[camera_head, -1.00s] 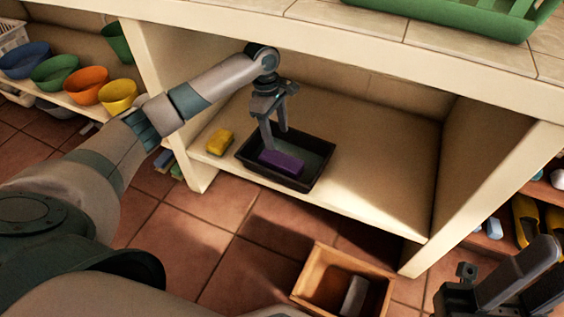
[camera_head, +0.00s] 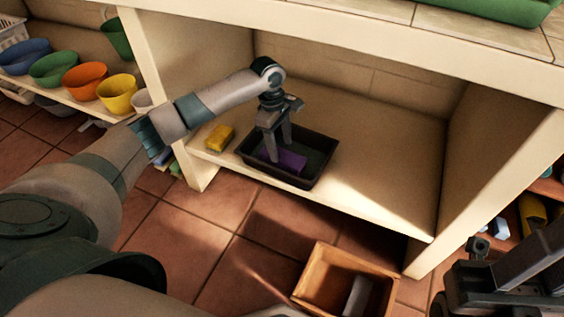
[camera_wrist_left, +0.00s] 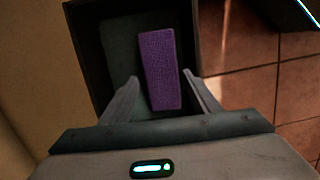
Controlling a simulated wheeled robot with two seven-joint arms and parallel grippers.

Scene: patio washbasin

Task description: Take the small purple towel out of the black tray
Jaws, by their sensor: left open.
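The small purple towel (camera_head: 291,161) lies in the black tray (camera_head: 318,168) on the cream shelf under the counter. My left gripper (camera_head: 280,156) points down into the tray, open, its fingers at the towel. In the left wrist view the towel (camera_wrist_left: 160,68) lies between the two open fingers (camera_wrist_left: 160,84), which stand apart from its sides at its near end. The tray (camera_wrist_left: 88,50) shows around it there. Whether the fingertips touch the tray floor I cannot tell. My right gripper (camera_head: 510,275) is at the lower right, partly cut off by the frame edge; its jaws are unclear.
A yellow sponge (camera_head: 219,138) lies just left of the tray. A wooden box (camera_head: 318,268) with a grey item stands on the tiled floor in front. Colourful bowls (camera_head: 85,80) fill the left shelf. The shelf right of the tray is clear.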

